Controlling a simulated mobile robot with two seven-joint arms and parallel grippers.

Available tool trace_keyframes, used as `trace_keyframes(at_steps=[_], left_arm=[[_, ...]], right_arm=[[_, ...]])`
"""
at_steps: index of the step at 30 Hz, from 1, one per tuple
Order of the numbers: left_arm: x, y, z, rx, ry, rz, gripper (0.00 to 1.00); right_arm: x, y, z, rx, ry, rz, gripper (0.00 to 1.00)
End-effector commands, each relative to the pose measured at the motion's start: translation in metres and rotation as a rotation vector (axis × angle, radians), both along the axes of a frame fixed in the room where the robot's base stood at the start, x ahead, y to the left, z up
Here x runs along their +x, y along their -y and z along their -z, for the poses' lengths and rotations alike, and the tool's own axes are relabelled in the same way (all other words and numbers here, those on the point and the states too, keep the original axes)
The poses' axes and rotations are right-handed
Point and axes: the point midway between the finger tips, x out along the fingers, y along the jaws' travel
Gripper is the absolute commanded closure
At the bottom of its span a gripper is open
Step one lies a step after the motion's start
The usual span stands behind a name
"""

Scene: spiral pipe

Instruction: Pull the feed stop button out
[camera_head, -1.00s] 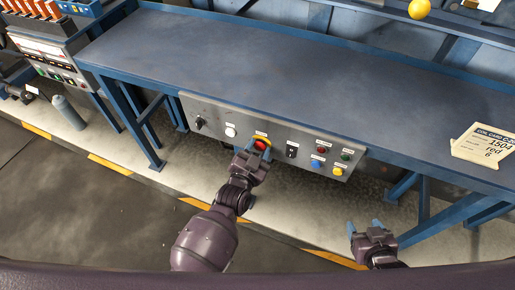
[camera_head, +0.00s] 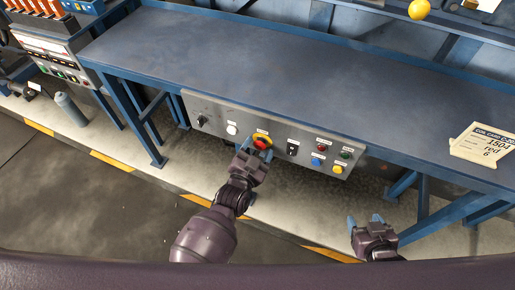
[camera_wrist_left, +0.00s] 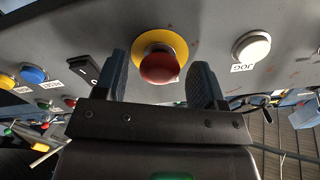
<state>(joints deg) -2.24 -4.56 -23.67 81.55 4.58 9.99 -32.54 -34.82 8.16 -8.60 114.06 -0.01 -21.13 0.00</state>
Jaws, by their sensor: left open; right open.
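A red mushroom button on a yellow ring (camera_head: 262,142) sits on the front of the grey control panel (camera_head: 215,108), under the bench's front edge. Its label is too small to read. In the left wrist view the red button (camera_wrist_left: 160,66) stands out from its ring, between my two fingers with a gap on both sides. My left gripper (camera_head: 249,153) is open just in front of and below the button, apart from it. It also shows in the left wrist view (camera_wrist_left: 160,85). My right gripper (camera_head: 365,221) is open and empty, low and to the right, away from the panel.
A white button (camera_head: 232,129), a black switch (camera_head: 292,149) and several coloured buttons sit beside the red one. The blue bench top (camera_head: 270,75) is clear apart from a paper card (camera_head: 483,144) at right. A grey cylinder (camera_head: 70,109) stands at left.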

Motion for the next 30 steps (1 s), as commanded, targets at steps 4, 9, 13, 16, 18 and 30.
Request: trace_keyframes(at_steps=[4, 9, 13, 16, 18, 30], left_arm=[[-0.014, -0.006, 0.001, 0.002, -0.002, 0.000, 0.36], [-0.042, -0.017, 0.001, 0.002, -0.003, -0.002, 0.36], [-0.064, -0.026, 0.001, 0.001, -0.003, 0.000, 0.36], [-0.078, -0.032, 0.001, 0.002, -0.001, -0.001, 0.36], [-0.086, -0.035, 0.001, 0.001, -0.002, -0.001, 0.36], [-0.099, -0.040, 0.000, 0.000, -0.001, 0.001, 0.36]], right_arm=[[-0.001, 0.000, -0.001, -0.001, -0.002, 0.001, 0.39], [0.000, 0.000, -0.004, 0.000, 0.002, 0.000, 0.39], [0.003, 0.000, -0.006, -0.001, 0.007, -0.001, 0.39], [0.005, -0.001, -0.007, 0.000, 0.012, -0.002, 0.39], [0.007, -0.001, -0.008, 0.000, 0.015, -0.004, 0.39], [0.008, -0.001, -0.009, 0.000, 0.017, -0.004, 0.39]])
